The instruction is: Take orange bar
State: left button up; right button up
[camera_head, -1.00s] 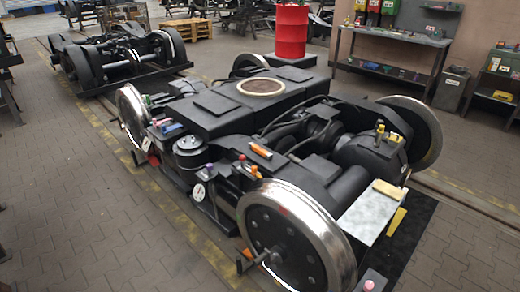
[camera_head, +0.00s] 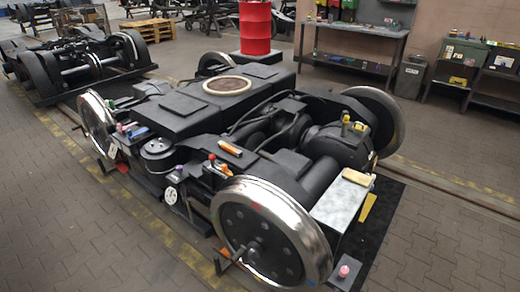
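An orange bar (camera_head: 230,149) lies on the black top of the near bogie (camera_head: 180,109), just behind the near steel wheel. A second orange piece (camera_head: 223,169) sits a little lower and left, beside a small red-topped part (camera_head: 212,158). From here I cannot tell the exact shape of that second piece. Neither of my grippers shows in the head view.
The bogie stands on floor rails with large steel wheels (camera_head: 272,231) at its corners. A light plate (camera_head: 341,201) juts out at its right end. A red drum (camera_head: 255,28), a workbench (camera_head: 355,62) and another bogie (camera_head: 75,66) stand behind. Paved floor at front left is clear.

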aim_at(226, 146)
jog(key=i+j+z, duration=0.15)
jog(key=z, duration=0.25)
jog(key=j+z, duration=0.25)
jog(key=z, duration=0.15)
jog(key=i+j+z, duration=0.15)
jog(key=z, duration=0.25)
jog(key=j, duration=0.1)
